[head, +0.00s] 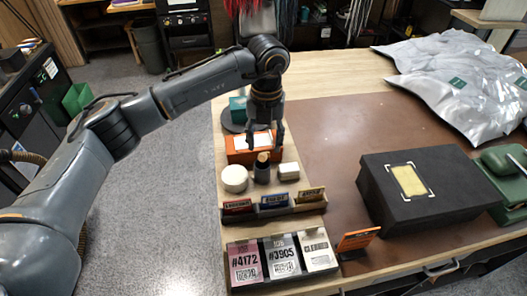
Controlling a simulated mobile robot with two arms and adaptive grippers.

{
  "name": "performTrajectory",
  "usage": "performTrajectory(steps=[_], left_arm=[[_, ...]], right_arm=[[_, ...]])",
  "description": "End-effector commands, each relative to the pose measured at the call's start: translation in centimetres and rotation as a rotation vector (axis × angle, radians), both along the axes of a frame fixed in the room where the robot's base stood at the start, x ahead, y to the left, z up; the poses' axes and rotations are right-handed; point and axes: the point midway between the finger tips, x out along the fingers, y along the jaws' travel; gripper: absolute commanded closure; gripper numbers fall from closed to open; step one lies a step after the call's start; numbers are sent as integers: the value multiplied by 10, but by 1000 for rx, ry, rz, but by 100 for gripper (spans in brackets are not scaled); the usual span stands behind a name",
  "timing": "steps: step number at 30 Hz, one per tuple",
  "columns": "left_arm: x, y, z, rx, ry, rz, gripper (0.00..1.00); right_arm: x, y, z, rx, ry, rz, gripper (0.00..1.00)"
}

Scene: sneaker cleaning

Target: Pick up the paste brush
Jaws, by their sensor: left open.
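My left gripper (265,146) is open and points down over the back of the wooden strip at the table's left side. Its fingers are in front of an orange tray (236,158) with white contents. Just below the fingertips stands a small dark upright piece with a tan top (262,168), which may be the paste brush; its bristles cannot be made out. The fingers look apart from it, though the exact gap cannot be told. My right gripper is not in view.
A round white tin (234,179) and a white block (288,172) flank the dark piece closely. A card rack (273,212) and numbered tags (283,262) stand in front. A black box (410,205) and silver bags (455,75) are to the right. The brown mat (325,140) between is clear.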

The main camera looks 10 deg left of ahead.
Motion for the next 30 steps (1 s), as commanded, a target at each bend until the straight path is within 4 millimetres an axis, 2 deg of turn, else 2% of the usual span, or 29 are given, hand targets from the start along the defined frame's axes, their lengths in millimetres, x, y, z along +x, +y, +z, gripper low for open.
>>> performTrajectory(steps=[5,8,12,18,24,30], left_arm=[[0,1,-11,-1,1,0,52],[-1,2,-21,-1,5,0,52],[-1,4,-43,-1,4,0,52],[0,4,-61,-1,1,-1,52],[0,4,-62,-2,0,-1,52],[0,4,-62,-2,0,-1,92]], right_arm=[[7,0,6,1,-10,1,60],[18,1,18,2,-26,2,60],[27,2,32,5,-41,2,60],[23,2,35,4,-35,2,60],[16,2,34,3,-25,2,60],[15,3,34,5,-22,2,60]])
